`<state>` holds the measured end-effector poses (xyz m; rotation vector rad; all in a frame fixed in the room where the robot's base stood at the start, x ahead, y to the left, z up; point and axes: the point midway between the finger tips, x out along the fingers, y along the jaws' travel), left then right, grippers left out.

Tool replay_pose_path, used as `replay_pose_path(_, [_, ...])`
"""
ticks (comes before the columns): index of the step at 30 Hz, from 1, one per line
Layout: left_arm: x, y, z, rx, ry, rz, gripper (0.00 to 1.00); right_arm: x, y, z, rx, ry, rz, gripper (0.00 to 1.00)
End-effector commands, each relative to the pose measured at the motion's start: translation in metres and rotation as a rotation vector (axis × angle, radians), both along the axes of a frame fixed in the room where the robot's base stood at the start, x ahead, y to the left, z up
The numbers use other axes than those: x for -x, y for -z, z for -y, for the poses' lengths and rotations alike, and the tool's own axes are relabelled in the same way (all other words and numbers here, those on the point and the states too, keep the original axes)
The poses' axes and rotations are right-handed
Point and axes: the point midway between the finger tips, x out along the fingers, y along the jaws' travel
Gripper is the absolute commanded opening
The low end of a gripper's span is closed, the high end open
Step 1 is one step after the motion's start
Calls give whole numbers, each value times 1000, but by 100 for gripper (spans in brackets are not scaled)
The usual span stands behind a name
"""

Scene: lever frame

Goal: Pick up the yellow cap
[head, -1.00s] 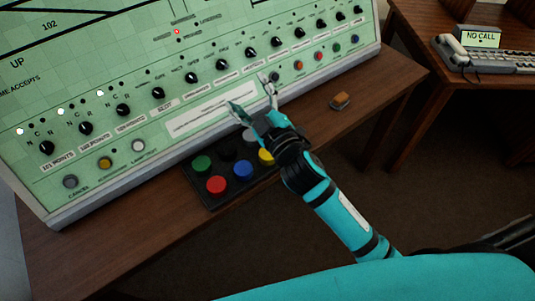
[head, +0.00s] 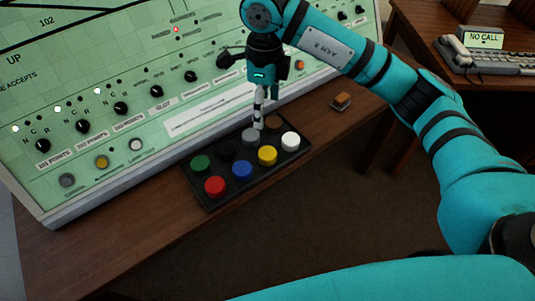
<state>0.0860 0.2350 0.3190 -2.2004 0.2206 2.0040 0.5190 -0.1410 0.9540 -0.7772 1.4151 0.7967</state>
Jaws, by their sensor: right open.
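The yellow cap (head: 267,156) stands in the front row of a black tray (head: 208,203), between the blue cap (head: 242,170) and the white cap (head: 290,141). My right gripper (head: 258,126) is open and points down over the back of the tray. Its fingertips appear by the grey cap (head: 250,138), behind the yellow cap in the picture. I cannot tell whether they touch anything. The yellow cap is in full view and apart from the gripper. My left gripper is not in view.
The tray also holds a green cap (head: 200,164), a red cap (head: 214,187), a black cap (head: 227,152) and a brown cap (head: 273,122). The green control panel (head: 130,150) rises right behind. A small orange-brown block (head: 342,100) lies to the right on the wooden desk (head: 120,226).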

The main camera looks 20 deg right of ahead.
Motion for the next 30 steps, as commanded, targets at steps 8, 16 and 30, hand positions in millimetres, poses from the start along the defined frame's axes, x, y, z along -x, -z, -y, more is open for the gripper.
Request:
replay_pose_path(8, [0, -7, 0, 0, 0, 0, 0, 1, 45, 5, 19, 5, -7, 75])
replay_pose_path(16, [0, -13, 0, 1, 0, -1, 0, 1, 101, 4, 16, 4, -5, 75])
replay_pose_path(30, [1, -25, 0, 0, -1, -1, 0, 2, 149, 8, 15, 4, -7, 75])
